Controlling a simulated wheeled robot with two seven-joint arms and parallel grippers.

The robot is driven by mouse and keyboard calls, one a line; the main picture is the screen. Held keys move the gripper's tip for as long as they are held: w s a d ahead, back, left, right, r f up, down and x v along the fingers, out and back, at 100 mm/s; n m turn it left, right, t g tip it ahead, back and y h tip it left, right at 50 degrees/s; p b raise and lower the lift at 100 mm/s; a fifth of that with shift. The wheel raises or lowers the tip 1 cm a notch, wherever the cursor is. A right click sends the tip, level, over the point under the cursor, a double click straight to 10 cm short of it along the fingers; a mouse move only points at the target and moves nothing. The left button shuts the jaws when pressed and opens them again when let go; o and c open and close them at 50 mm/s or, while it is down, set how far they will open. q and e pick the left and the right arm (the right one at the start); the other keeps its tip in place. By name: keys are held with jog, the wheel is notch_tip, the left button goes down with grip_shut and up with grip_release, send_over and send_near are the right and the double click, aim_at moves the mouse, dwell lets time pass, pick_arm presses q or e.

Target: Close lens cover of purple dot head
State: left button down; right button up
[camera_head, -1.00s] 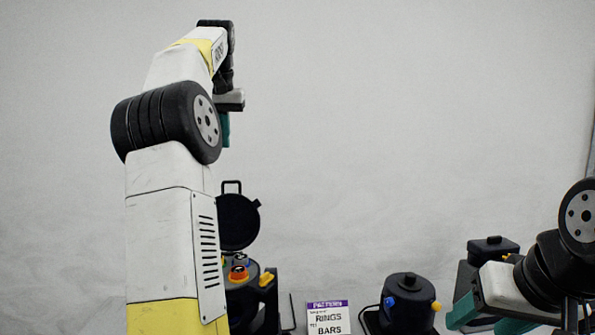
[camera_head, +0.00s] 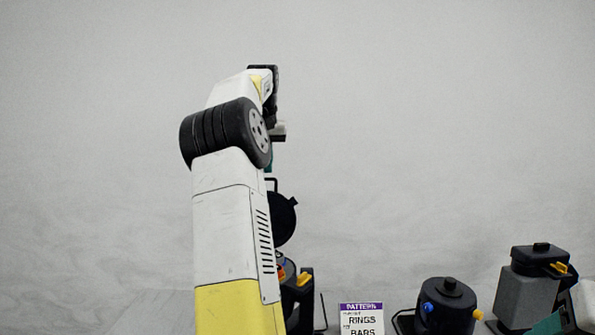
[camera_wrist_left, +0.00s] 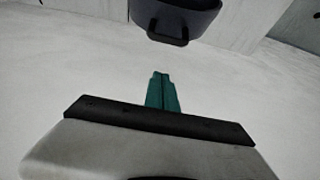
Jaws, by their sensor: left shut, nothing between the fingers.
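An open black round lens cover (camera_head: 283,220) stands up on a dark lamp head (camera_head: 291,272), mostly behind my left arm. The cover has a small loop handle (camera_head: 271,184) on top. No purple dot shows. My left gripper (camera_head: 268,166) is shut and empty, just above the cover in the head view, partly hidden by my wrist. In the left wrist view its teal fingers (camera_wrist_left: 162,92) are together, apart from a dark part with a loop handle (camera_wrist_left: 175,18) at the top.
A sign (camera_head: 362,318) with a purple top band reads PATTERN, RINGS, BARS. A closed black round head (camera_head: 447,305) with blue and yellow knobs stands right of it. A boxy grey head (camera_head: 525,290) with a black top stands far right. The space above is free.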

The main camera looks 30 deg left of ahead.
pick_arm(q)
jog(key=shift+s+d+f, duration=0.35)
jog(key=shift+s+d, duration=0.1)
jog(key=shift+s, duration=0.35)
jog(key=shift+s+d+f, duration=0.3)
jog(key=shift+s+d, duration=0.1)
jog(key=shift+s, duration=0.35)
